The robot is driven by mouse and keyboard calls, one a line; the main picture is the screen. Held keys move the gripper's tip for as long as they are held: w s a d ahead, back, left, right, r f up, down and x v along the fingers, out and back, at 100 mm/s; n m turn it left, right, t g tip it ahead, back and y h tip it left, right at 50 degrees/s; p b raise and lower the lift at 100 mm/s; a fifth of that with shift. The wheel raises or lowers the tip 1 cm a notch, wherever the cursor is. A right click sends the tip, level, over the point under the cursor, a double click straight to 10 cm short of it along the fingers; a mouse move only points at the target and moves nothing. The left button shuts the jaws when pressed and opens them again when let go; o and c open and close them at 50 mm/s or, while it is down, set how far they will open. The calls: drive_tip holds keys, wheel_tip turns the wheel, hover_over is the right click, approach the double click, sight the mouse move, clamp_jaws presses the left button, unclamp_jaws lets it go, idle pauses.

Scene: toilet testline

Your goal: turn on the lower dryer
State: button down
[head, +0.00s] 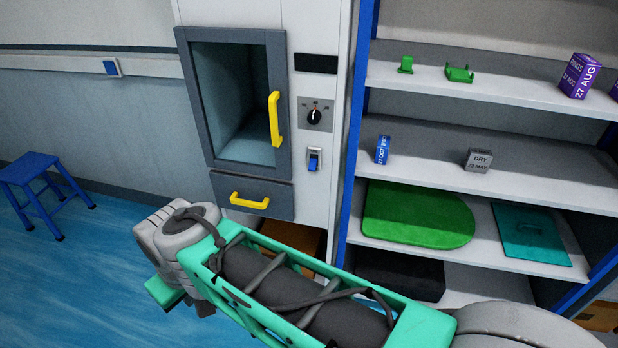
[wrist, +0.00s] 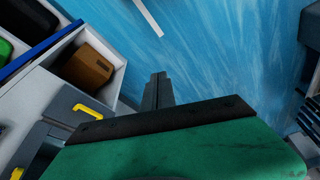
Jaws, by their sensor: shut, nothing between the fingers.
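A dryer (head: 199,101) with a grey-framed window door and a yellow handle (head: 274,119) is set in a white cabinet in the head view. The door looks closed. On the panel to its right are a black dial (head: 314,116) and a blue rocker switch (head: 314,160); I cannot tell the switch's position. A dark display (head: 315,63) sits above the dial. Only this one dryer shows. My gripper (wrist: 158,78) is shut and empty over the blue floor in the wrist view, apart from the panel. In the head view its fingers cannot be made out.
A drawer with a yellow handle (head: 249,202) lies below the door. A brown box (wrist: 88,66) sits in a low compartment. Shelves (head: 480,88) with small boxes and mats stand at right. A blue stool (head: 30,170) stands at left. Floor (head: 110,270) before the cabinet's left is clear.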

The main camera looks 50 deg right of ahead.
drive_tip(key=w+d+f+n+h+b, duration=0.1)
drive_tip(key=w+d+f+h+b, duration=0.2)
drive_tip(key=d, duration=0.5)
drive_tip(key=w+d+f+n+t+h+b, duration=0.1)
drive_tip(key=w+d+f+h+b, duration=0.15)
drive_tip(key=d+f, duration=0.35)
drive_tip(key=w+d+f+n+h+b, duration=0.1)
drive_tip(key=w+d+f+h+b, duration=0.15)
drive_tip(key=d, duration=0.65)
drive_tip(key=s+d+n+t+h+b, duration=0.2)
drive_tip(key=d+n+h, duration=0.3)
drive_tip(key=d+n, duration=0.3)
drive_tip(key=s+d+n+t+h+b, duration=0.1)
drive_tip(key=s+d+n+h+b, duration=0.1)
drive_tip(key=d+n+h+b, duration=0.3)
drive_tip(key=d+n, duration=0.3)
drive_tip(key=n, duration=0.3)
drive_tip(key=shift+d+r+n+t, duration=0.15)
drive_tip(key=shift+d+n+t, duration=0.15)
drive_tip(key=shift+d+t, duration=0.1)
